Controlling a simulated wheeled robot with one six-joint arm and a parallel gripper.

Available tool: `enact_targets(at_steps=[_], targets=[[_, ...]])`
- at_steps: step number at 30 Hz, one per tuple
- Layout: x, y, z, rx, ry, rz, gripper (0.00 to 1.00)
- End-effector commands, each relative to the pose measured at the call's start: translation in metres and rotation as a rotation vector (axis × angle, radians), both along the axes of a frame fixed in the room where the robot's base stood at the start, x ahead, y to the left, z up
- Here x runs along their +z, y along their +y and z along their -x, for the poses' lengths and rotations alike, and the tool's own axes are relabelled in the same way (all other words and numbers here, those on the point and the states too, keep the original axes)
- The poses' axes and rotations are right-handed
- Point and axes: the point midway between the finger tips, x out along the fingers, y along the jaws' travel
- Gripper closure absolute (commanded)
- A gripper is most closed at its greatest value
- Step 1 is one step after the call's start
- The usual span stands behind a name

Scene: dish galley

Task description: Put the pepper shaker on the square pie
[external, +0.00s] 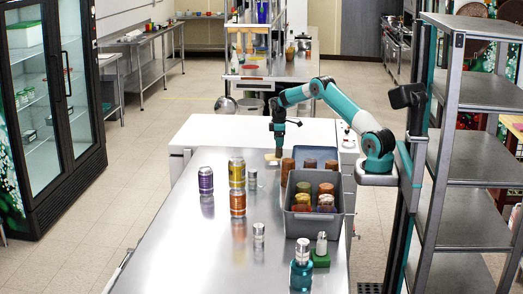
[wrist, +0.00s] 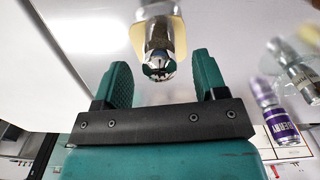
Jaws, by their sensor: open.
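A shaker with a shiny metal cap (wrist: 158,66) stands at the top middle of the wrist view. Its base meets a pale yellow square pie (wrist: 140,36), and it appears to stand on it. In the external view my gripper (external: 278,148) is above the pie (external: 270,158) at the far part of the steel counter, and hides most of that shaker.
A grey bin (external: 315,226) of cans stands right, beside brown cans (external: 287,170) and a blue-grey tray (external: 318,152). Left are a purple can (external: 205,181), stacked yellow and orange cans (external: 237,173) and a shaker (external: 252,179). Another shaker (external: 258,235) is nearer.

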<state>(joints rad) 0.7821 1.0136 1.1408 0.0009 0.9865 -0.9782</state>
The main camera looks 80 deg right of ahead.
Motion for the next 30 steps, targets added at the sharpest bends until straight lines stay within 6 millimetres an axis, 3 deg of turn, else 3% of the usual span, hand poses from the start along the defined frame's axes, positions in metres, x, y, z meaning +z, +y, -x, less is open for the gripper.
enact_targets(at_steps=[9, 20, 23, 25, 28, 30], targets=[[0.065, 0.000, 0.000, 0.000, -0.002, 0.002, 0.34], [0.087, 0.006, -0.003, 0.006, -0.002, 0.001, 0.34], [0.101, 0.041, -0.018, 0.037, -0.015, 0.000, 0.34], [0.118, 0.088, -0.033, 0.075, -0.032, -0.004, 0.34], [0.144, 0.184, -0.043, 0.144, -0.066, -0.023, 0.34], [0.160, 0.258, -0.035, 0.192, -0.089, -0.050, 0.34]])
